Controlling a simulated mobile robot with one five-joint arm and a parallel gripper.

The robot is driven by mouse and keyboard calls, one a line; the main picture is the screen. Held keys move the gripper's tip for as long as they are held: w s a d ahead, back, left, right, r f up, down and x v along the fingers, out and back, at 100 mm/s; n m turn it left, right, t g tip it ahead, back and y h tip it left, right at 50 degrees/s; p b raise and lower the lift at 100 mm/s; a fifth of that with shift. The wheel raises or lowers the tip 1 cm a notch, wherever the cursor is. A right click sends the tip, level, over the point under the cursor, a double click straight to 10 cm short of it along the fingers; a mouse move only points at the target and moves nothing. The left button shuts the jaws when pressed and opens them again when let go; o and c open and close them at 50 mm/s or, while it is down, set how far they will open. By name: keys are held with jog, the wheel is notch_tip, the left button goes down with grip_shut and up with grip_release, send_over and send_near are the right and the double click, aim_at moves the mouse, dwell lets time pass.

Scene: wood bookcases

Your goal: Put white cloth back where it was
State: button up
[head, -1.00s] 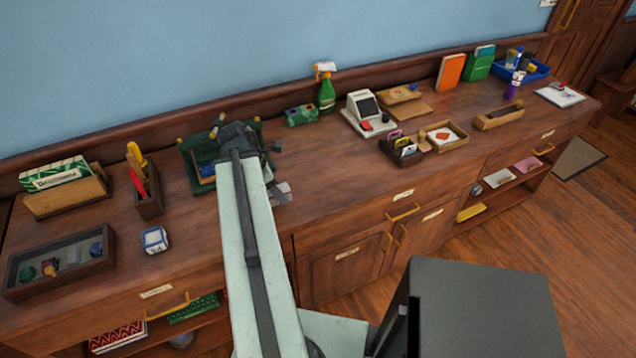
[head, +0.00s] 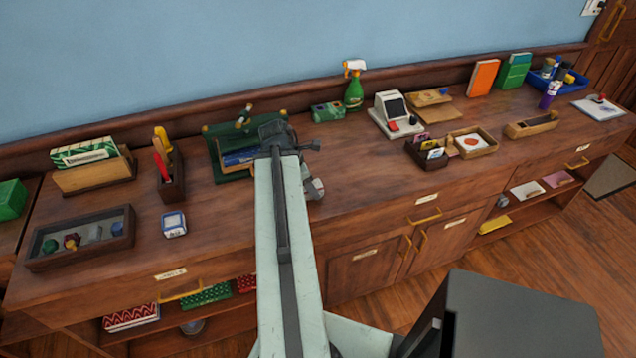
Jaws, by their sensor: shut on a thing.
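My gripper (head: 280,136) is over the wood counter, in front of a green stand (head: 228,174) with a blue thing in it. My own arm hides its fingers and much of what they hold. A small pale piece, apparently part of the white cloth (head: 316,189), shows just right of the arm near the counter's front edge. It seems held by my gripper, but its shape is unclear. A flat white folded item (head: 527,189) lies on the open shelf under the right end of the counter.
On that shelf are a pink folded item (head: 558,179) and a yellow one (head: 495,224). A spray bottle (head: 354,90), card terminal (head: 394,115), small trays and a display box (head: 80,238) stand on the counter. The counter is bare around (head: 345,160) the middle.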

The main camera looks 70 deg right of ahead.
notch_tip(320, 180, down, 2)
jog(key=shift+f+b, duration=0.1)
jog(key=shift+b, duration=0.35)
jog(key=shift+r, duration=0.25)
jog(key=shift+s+d+f, duration=0.1)
jog(key=shift+f, duration=0.05)
jog(key=o, duration=1.2)
jog(key=shift+r+p, duration=0.55)
jog(key=shift+p, duration=0.1)
jog(key=p+v, duration=1)
jog(key=v, duration=0.1)
jog(key=shift+w+d+r, duration=0.1)
jog(key=shift+w, duration=0.1)
